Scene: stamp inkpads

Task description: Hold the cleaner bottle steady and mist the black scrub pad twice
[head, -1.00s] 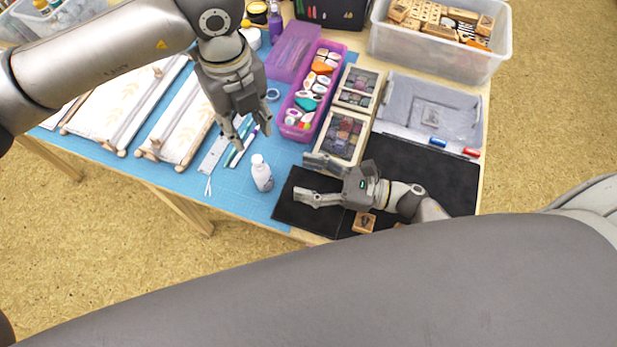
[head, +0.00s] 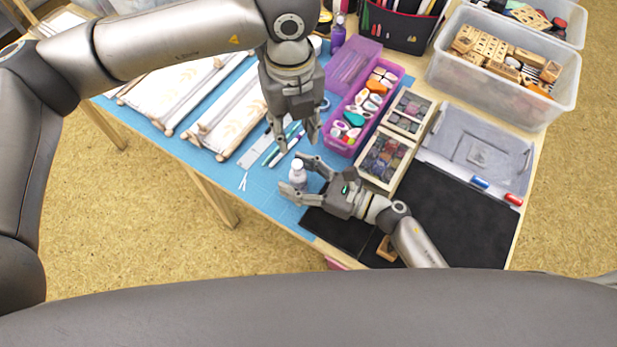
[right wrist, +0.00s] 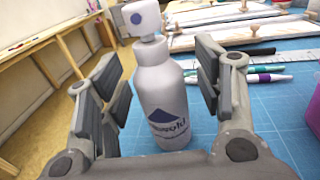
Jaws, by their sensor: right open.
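The white cleaner bottle (head: 298,176) stands upright on the blue mat, near the table's front edge. My right gripper (head: 291,178) is open, with one finger on each side of the bottle and gaps between. It also shows in the right wrist view (right wrist: 164,88). My left gripper (head: 298,145) is open and empty, pointing down just above and behind the bottle. A black pad (head: 338,231) lies at the front edge, partly hidden by my right gripper.
A larger black mat (head: 455,218) lies to the right, with a wooden stamp (head: 387,249) at its front. A purple tray (head: 347,147) and ink pad boxes (head: 377,184) stand behind my right gripper. Pens (head: 284,148) lie under my left gripper.

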